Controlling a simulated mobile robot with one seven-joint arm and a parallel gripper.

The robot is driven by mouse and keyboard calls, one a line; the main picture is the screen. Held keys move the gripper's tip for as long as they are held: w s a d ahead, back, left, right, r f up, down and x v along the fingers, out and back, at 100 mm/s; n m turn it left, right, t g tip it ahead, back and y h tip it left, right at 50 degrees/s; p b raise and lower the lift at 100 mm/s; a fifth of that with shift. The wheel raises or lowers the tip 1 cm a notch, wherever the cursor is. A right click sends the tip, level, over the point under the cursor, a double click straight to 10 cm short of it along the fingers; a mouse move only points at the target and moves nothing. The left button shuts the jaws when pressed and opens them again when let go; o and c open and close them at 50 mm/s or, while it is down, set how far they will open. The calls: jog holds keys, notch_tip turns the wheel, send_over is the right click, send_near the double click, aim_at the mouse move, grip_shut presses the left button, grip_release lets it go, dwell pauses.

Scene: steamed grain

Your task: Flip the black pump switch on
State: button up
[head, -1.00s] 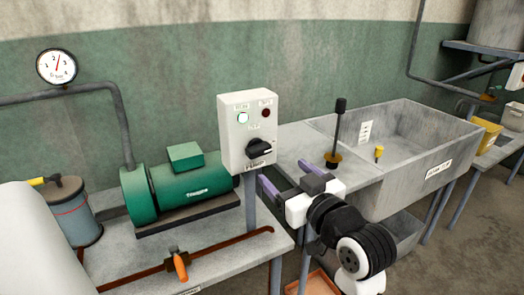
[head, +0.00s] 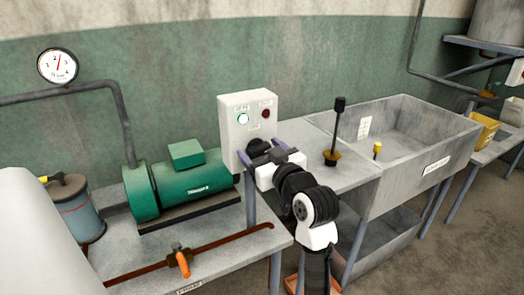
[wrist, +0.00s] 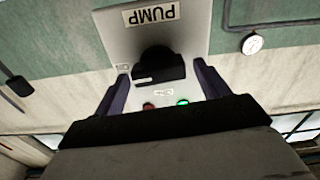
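The black pump switch (wrist: 158,67) is a rotary knob on the box face. My gripper (wrist: 160,76) is open, one finger on each side of the knob, with gaps visible; contact cannot be told. In the head view my gripper (head: 262,158) is at the box's lower front and covers most of the knob.
A green motor (head: 190,185) stands left of the box on a bench, with an orange-handled valve (head: 180,262) in front. A black upright lever (head: 337,130) and a grey sink (head: 430,140) are to the right. A gauge (head: 57,67) hangs on the wall.

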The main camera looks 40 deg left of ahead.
jog(key=c, duration=0.9)
jog(key=shift+o, duration=0.2)
jog(key=shift+m+p, duration=0.4)
jog(key=shift+m, duration=0.2)
jog(key=o, duration=1)
jog(key=b+v, duration=0.3)
jog(key=v, duration=1)
jog(key=shift+d, duration=0.4)
